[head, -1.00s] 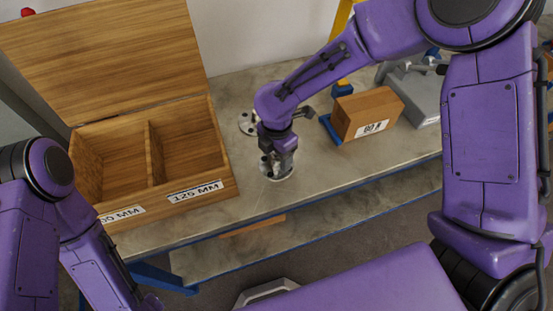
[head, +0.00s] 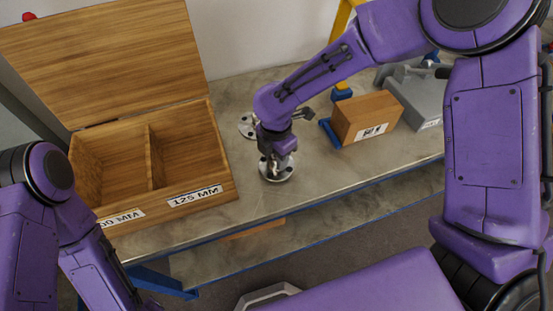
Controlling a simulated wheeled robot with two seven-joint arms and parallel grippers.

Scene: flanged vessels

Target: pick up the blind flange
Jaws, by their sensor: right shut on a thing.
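A round grey metal flange with bolt holes (head: 276,174) is on the stone-look worktop, below my right gripper. My right gripper (head: 275,163) points down over its middle and is shut on it; the wrist hides part of the flange. A second round metal flange with holes (head: 247,125) lies just behind, partly hidden by my right arm. I cannot tell from this view whether the held flange is clear of the worktop. My left arm comes in at the lower left, but its gripper is out of view.
An open wooden box (head: 215,200) with two empty compartments, one labelled 125 MM, stands to the left. A brown carton (head: 366,117) and a grey vise-like tool (head: 420,95) stand to the right. The worktop's front edge (head: 310,207) is close to the held flange.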

